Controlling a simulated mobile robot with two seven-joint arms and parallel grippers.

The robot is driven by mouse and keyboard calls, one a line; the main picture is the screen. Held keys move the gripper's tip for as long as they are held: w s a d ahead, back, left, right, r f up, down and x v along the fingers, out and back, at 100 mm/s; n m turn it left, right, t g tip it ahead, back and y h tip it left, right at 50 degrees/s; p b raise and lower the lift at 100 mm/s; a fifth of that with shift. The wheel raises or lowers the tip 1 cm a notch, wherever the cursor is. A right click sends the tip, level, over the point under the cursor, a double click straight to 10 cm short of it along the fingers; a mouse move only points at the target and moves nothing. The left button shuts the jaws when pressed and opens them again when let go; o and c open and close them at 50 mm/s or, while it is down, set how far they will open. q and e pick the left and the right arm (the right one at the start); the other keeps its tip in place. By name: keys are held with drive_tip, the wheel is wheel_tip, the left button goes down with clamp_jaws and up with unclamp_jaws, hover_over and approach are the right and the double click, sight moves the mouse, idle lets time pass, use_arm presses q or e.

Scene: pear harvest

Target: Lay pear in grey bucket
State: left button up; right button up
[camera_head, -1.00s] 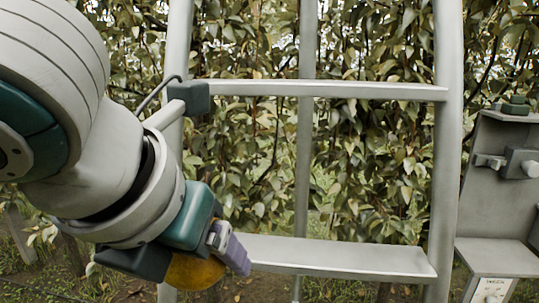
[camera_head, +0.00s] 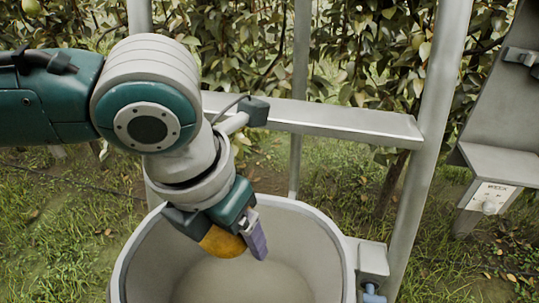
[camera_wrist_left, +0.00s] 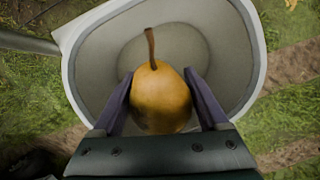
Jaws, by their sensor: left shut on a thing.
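The pear (camera_wrist_left: 161,100) is orange-yellow with a brown stem. In the left wrist view it sits between the two purple fingers of my left gripper (camera_wrist_left: 162,92), which is shut on it. In the head view my left gripper (camera_head: 238,245) points down over the opening of the grey bucket (camera_head: 337,240), and the pear (camera_head: 222,243) shows partly behind the fingers. The bucket (camera_wrist_left: 252,45) lies below the pear in the wrist view, and the part of its inside that shows looks empty. My right gripper is in neither view.
A grey metal ladder-like frame (camera_head: 345,121) stands behind the bucket. A grey panel with a shelf (camera_head: 505,165) is at the right. Leafy trees are behind, with a green pear (camera_head: 31,8) at the top left. Grass surrounds the bucket.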

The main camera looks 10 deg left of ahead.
sight(247, 297)
use_arm(q)
drive_tip(key=s+b+x, duration=0.1)
drive_tip(key=b+x, duration=0.3)
drive_tip(key=x, duration=0.1)
drive_tip(key=s+a+b+x, duration=0.1)
drive_tip(key=b+x, duration=0.4)
drive_tip(key=x, duration=0.1)
drive_tip(key=s+f+b+x, duration=0.1)
drive_tip(key=b+x, duration=0.3)
drive_tip(key=x, duration=0.2)
drive_tip(key=shift+s+a, duration=0.2)
drive_tip(key=shift+s, duration=0.2)
drive_tip(key=shift+f, duration=0.2)
idle(0.4)
drive_tip(key=o, duration=1.4)
